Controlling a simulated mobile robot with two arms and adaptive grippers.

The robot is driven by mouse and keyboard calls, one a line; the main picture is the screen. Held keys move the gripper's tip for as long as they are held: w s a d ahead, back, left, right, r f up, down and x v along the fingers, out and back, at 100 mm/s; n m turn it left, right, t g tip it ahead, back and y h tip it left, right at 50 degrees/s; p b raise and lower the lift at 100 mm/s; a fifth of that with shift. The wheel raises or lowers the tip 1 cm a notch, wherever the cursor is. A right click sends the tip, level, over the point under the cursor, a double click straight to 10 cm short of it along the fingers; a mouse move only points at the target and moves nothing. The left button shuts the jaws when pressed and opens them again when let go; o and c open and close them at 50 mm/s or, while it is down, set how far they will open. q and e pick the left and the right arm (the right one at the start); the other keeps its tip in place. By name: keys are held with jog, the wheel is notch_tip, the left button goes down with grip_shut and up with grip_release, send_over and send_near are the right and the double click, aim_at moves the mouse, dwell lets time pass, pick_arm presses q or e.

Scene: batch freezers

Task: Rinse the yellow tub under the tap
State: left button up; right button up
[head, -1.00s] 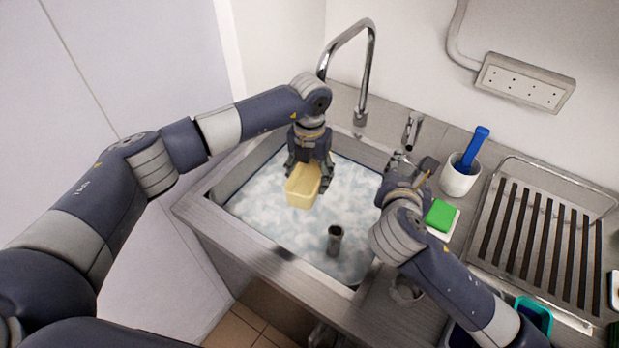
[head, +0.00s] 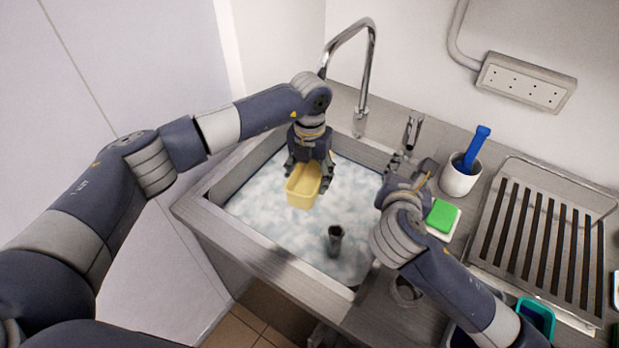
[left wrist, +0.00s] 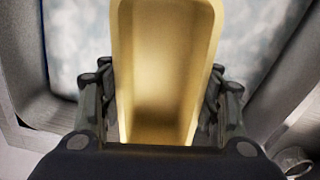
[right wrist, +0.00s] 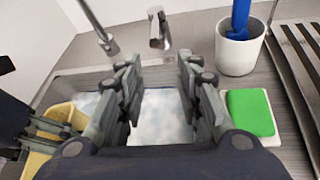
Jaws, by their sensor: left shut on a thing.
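The yellow tub (head: 302,188) is held over the sink (head: 245,240), which is filled with foamy white water. My left gripper (head: 309,172) is shut on the tub from above and behind. In the left wrist view the tub (left wrist: 165,65) sits between the fingers, its inside showing empty. The tap's curved spout (head: 372,60) ends behind and to the right of the tub, not above it. No water stream is visible from it. My right gripper (right wrist: 160,80) is open and empty near the tap's lever (head: 413,130), apart from it in the right wrist view (right wrist: 159,28).
A dark standpipe (head: 335,238) rises from the sink water. A green sponge (head: 441,215) on a white dish, a white cup (head: 459,178) with a blue-handled brush (head: 474,148) and a slatted drying rack (head: 540,235) stand right of the sink. A socket box (head: 525,82) hangs on the wall.

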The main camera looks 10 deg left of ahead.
jog(key=shift+f, duration=0.1)
jog(key=shift+f+b, duration=0.25)
jog(key=shift+b, duration=0.05)
dwell(0.4)
